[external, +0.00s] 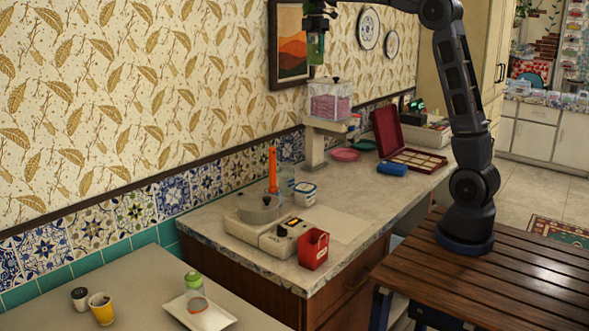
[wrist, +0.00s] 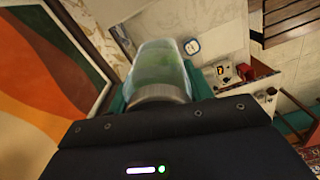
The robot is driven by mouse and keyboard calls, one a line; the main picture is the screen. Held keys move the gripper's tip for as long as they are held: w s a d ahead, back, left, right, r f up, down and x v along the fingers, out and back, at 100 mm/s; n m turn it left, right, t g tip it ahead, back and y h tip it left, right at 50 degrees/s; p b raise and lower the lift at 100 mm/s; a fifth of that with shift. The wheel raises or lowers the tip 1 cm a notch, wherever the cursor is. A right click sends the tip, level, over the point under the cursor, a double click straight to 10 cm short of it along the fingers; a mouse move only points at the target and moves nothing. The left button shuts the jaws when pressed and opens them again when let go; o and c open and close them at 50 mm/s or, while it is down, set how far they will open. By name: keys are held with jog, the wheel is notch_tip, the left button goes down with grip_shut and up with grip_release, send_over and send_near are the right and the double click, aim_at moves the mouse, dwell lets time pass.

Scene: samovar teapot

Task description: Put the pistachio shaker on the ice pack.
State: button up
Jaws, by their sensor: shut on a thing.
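My gripper (external: 317,30) is high up in front of the wall, by the framed picture. It is shut on a clear jar with green contents, which I take as the pistachio shaker (external: 316,49). In the wrist view the shaker (wrist: 160,68) lies between the fingers, its grey ridged cap toward my gripper. In the external view it hangs above a clear box of pink contents on a scale-like stand. A blue, rounded pack (external: 392,169), perhaps the ice pack, lies on the counter before the open red case. The shaker is well apart from it.
The clear box (external: 329,100) stands below my gripper. The open red case (external: 396,140), pink plate (external: 345,155), hot plate (external: 268,232) and red container (external: 313,249) occupy the counter. A green-capped bottle (external: 195,290) stands on a white tray on the near table.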

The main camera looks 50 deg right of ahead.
jog(key=s+d+m, duration=0.4)
jog(key=d, duration=0.4)
jog(key=s+d+m, duration=0.3)
jog(key=s+d, duration=0.1)
jog(key=d, duration=0.5)
jog(key=m, duration=0.8)
send_over(393, 165)
notch_tip(393, 165, down, 46)
jog(key=shift+a+r, duration=0.1)
jog(key=shift+f, duration=0.2)
jog(key=o, duration=1.1)
jog(key=shift+r, duration=0.15)
